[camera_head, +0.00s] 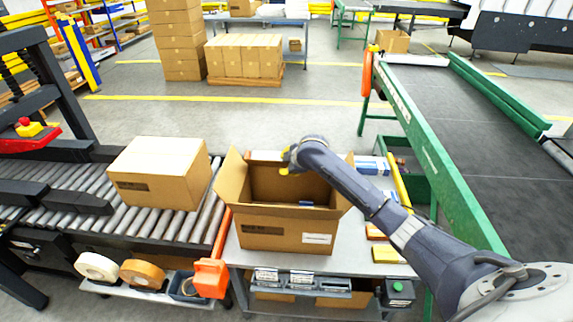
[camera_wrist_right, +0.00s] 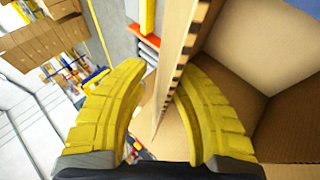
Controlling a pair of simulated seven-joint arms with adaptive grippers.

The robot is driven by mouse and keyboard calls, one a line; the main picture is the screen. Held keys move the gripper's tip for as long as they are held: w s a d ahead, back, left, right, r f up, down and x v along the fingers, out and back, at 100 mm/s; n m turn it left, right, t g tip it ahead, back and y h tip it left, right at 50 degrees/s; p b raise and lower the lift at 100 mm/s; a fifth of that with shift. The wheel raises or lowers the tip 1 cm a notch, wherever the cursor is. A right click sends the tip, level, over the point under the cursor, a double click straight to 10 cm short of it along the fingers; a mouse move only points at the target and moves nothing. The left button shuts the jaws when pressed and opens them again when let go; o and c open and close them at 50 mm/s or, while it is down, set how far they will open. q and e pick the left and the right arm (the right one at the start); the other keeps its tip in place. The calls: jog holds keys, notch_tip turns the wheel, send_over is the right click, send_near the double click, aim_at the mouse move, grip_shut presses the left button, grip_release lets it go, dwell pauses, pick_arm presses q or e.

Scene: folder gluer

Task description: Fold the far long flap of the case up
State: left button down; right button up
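The open cardboard case (camera_head: 270,235) stands on the grey bench, with its short left flap (camera_head: 232,178) sticking up and outward. My right gripper (camera_head: 288,163) is at the far rim of the case, reaching in from the right. In the right wrist view, its yellow fingers (camera_wrist_right: 160,105) are apart, one on each side of a corrugated cardboard panel (camera_wrist_right: 178,65). A gap shows between the left finger and the panel; contact on the right side is unclear. The far long flap is mostly hidden from the head view. My left gripper is not in view.
A closed box (camera_head: 160,172) sits on the roller conveyor (camera_head: 60,195) at the left. A green-framed belt conveyor (camera_head: 440,150) runs along the right. Tape rolls (camera_head: 98,267) and an orange tool (camera_head: 210,278) are at the front. Small packs (camera_head: 372,165) lie right of the case.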

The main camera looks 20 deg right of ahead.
jog(key=shift+c, duration=0.2)
grip_shut()
jog(key=shift+w, duration=0.1)
dwell(0.4)
